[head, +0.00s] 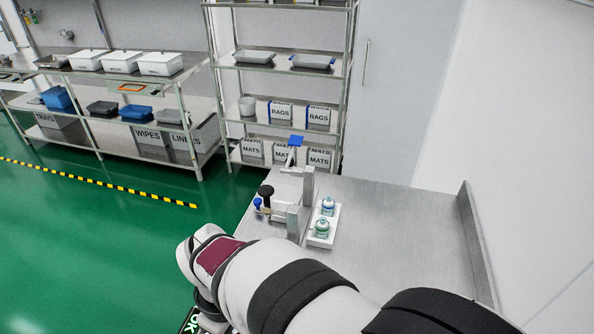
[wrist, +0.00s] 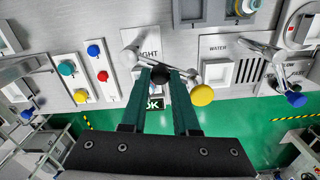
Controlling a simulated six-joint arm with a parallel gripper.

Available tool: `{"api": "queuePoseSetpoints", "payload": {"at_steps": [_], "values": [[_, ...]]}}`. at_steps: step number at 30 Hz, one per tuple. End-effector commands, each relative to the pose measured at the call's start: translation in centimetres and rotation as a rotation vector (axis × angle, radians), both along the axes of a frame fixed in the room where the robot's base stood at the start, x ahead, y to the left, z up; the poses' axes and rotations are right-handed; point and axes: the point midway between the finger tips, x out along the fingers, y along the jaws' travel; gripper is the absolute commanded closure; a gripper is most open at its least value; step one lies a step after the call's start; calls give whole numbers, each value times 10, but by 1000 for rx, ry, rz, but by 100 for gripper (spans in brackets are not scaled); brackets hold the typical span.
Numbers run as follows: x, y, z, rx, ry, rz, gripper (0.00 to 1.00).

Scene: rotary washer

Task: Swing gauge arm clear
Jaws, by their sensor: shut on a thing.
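My gripper (wrist: 161,72) shows in the wrist view with its two dark green fingers reaching up from the bottom. They are closed around a black knob (wrist: 160,76) at their tips. A thin metal arm (wrist: 185,77) runs beside the knob, in front of a panel with a label ending in "IGHT" (wrist: 150,42). A yellow knob (wrist: 202,95) sits just right of the fingers. No label names the gauge arm, and the fingers hide part of the linkage. In the head view my own arm fills the lower middle and my gripper is not seen.
Right of the fingers, a metal lever with a blue knob (wrist: 296,99) stands by the "WATER" panel (wrist: 219,46). Coloured buttons (wrist: 103,76) lie left. The head view shows a steel bench (head: 390,225) with a white tray (head: 322,240) of two bottles, and shelving (head: 280,90) behind.

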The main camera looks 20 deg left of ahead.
Motion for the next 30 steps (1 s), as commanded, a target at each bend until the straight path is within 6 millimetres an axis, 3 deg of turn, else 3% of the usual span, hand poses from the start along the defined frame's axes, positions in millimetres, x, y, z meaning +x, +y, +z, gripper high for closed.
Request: {"api": "queuePoseSetpoints", "payload": {"at_steps": [18,19,23,30], "values": [[-1,-2,-1,-2,2,37,100],[-1,-2,-1,-3,3,37,68],[-1,-2,0,-2,2,37,44],[-1,-2,0,-1,1,37,41]]}}
